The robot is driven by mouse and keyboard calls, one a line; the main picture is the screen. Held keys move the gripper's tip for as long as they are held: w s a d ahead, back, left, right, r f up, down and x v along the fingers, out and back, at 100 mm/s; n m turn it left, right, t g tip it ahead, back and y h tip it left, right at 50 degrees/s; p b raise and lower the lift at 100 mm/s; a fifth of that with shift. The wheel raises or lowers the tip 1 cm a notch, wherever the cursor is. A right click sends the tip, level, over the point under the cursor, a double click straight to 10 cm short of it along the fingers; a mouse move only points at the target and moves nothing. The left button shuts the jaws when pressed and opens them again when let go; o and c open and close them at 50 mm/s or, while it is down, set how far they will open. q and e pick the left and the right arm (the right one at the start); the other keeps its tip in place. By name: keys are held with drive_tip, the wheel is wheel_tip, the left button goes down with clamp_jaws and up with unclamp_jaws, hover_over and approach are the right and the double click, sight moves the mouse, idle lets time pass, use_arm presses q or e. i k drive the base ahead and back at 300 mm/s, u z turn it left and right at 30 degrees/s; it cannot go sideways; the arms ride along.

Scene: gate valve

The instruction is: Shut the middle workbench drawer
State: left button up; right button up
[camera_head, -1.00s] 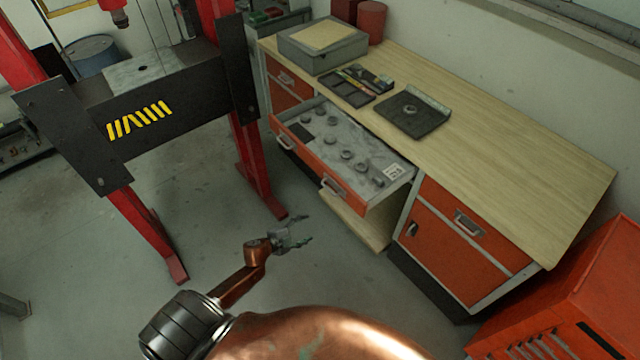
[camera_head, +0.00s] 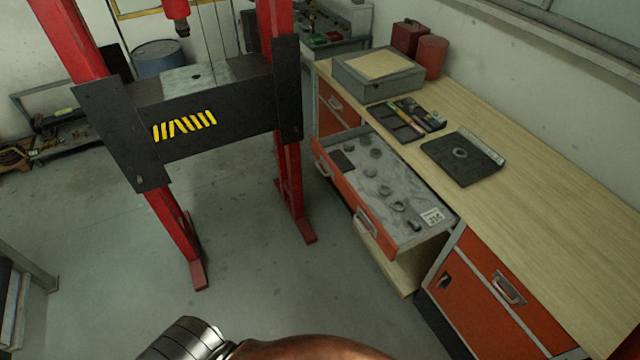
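The middle workbench drawer (camera_head: 345,187) is pulled out from the bench. It has an orange front with two grey handles, and several small round parts and a white label lie inside on its grey bottom. The workbench (camera_head: 560,240) has a pale wooden top and runs along the right wall. Neither gripper is in view. Only part of my own arm shows at the bottom edge, apart from the drawer.
A red and black press frame (camera_head: 215,118) stands to the left of the drawer. A grey box (camera_head: 378,76), tool trays and a black plate (camera_head: 462,158) sit on the bench top. Grey floor in front of the drawer is clear.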

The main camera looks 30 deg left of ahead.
sight(391, 230)
drive_tip(key=u, duration=0.6)
drive_tip(key=i, duration=0.75)
drive_tip(key=u, duration=0.5)
drive_tip(key=i, duration=0.6)
drive_tip(key=z, duration=0.1)
